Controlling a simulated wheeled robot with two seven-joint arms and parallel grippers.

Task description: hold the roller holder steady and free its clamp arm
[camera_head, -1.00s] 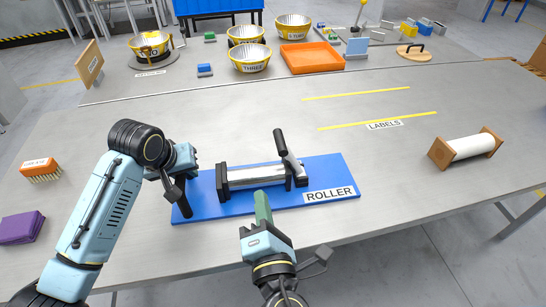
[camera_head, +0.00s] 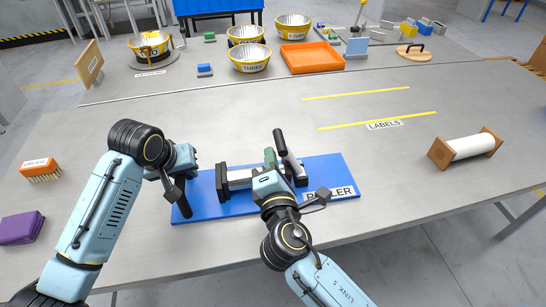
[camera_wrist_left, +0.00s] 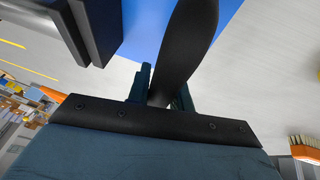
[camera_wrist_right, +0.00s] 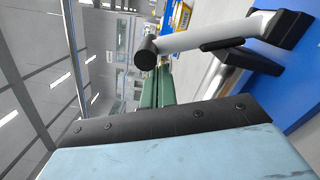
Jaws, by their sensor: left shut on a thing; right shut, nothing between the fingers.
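The roller holder is a blue base (camera_head: 340,171) with a silver roller (camera_head: 238,175) between black end brackets. Its clamp arm (camera_head: 288,157) rises tilted at the right end, with a black tip. In the right wrist view the clamp arm (camera_wrist_right: 205,38) is a light bar with a black knob. My left gripper (camera_head: 183,180) is shut on the black upright handle (camera_wrist_left: 188,40) at the base's left end. My right gripper (camera_head: 269,156) is shut and empty, its green fingers (camera_wrist_right: 158,88) just left of the clamp arm beside its knob. I cannot tell whether they touch.
A white roll on a wooden stand (camera_head: 470,147) is at the right. An orange brush (camera_head: 41,169) and purple cloth (camera_head: 22,227) lie at the left. Yellow bowls (camera_head: 250,58) and an orange tray (camera_head: 302,57) stand at the back. The table behind the holder is clear.

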